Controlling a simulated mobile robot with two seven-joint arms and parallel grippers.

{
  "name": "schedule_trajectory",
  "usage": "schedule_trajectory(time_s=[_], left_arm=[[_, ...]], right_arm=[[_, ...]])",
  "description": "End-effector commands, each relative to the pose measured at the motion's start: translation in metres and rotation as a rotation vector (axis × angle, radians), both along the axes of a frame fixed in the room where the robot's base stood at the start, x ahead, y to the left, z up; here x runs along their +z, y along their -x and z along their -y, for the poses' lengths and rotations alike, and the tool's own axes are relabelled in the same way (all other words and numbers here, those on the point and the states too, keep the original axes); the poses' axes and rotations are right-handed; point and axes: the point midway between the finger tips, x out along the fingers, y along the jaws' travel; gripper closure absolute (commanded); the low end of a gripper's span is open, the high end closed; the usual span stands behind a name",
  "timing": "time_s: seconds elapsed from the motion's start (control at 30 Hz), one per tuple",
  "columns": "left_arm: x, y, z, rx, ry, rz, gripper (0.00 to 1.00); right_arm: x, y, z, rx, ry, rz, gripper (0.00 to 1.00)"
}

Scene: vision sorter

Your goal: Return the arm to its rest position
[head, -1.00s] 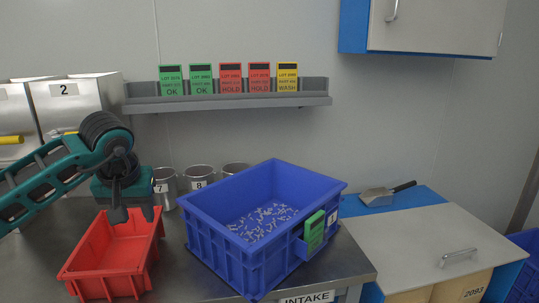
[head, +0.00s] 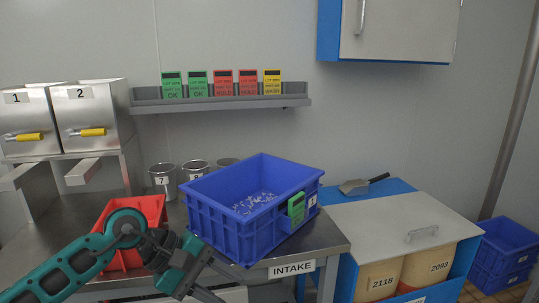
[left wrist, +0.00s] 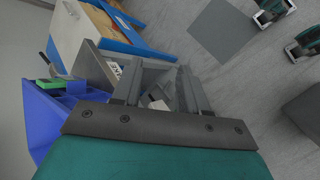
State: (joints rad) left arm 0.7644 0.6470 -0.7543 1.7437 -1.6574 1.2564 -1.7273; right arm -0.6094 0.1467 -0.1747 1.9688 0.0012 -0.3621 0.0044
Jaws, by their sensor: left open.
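My left arm comes in from the lower left of the head view, in front of the red bin. Its gripper (head: 202,281) is open and empty, in front of the bench near the INTAKE label. In the left wrist view the two fingers (left wrist: 158,90) stand apart with nothing between them, and floor shows beyond. My right gripper is not seen as one in the head view.
A red bin (head: 157,206) and a blue crate (head: 224,222) of small parts stand on the steel bench (head: 331,238). A green card (head: 297,207) sits in the crate's holder. Colored cards line the shelf (head: 222,103). A scoop (head: 355,187) lies at the right.

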Motion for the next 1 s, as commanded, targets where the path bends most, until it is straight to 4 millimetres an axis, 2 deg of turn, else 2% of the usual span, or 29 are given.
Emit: schedule_trajectory(time_s=[0.03, 0.1, 0.2, 0.27, 0.37, 0.47, 0.57, 0.6, 0.63, 0.73, 0.8, 0.9, 1.0], left_arm=[[0.001, 0.017, 0.026, 0.063, 0.165, -0.136, 0.57], [0.011, 0.032, 0.052, 0.171, 0.391, -0.345, 0.57], [0.029, 0.042, 0.072, 0.337, 0.694, -0.682, 0.57], [0.037, 0.043, 0.074, 0.441, 0.867, -0.905, 0.57], [0.042, 0.036, 0.064, 0.616, 1.14, -1.297, 0.57], [0.029, 0.027, 0.04, 0.791, 1.404, -1.71, 0.57], [-0.005, 0.023, 0.006, 0.959, 1.665, -2.133, 0.57], [-0.023, 0.025, -0.008, 1.021, 1.771, -2.304, 0.57], [-0.039, 0.029, -0.018, -1.003, -1.744, 2.287, 0.57], [-0.097, 0.053, -0.051, -0.804, -1.448, 1.92, 0.57], [-0.133, 0.077, -0.068, -0.677, -1.286, 1.689, 0.57], [-0.173, 0.113, -0.082, -0.54, -1.121, 1.432, 0.57], [-0.197, 0.14, -0.09, -0.449, -1.02, 1.263, 0.57]], right_arm=[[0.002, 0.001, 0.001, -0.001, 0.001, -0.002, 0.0], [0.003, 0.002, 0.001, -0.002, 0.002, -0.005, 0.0], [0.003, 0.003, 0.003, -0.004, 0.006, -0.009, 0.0], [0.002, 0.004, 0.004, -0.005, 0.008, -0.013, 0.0], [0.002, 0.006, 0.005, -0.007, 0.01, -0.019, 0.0], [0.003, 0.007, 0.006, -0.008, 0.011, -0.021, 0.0], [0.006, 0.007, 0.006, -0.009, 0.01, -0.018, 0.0], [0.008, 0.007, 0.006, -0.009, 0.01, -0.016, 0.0], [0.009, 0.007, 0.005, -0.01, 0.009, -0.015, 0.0], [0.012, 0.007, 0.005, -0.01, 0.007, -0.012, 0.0], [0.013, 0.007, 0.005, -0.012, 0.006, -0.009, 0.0], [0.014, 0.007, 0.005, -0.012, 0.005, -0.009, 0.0], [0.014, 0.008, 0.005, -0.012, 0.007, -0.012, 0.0]])
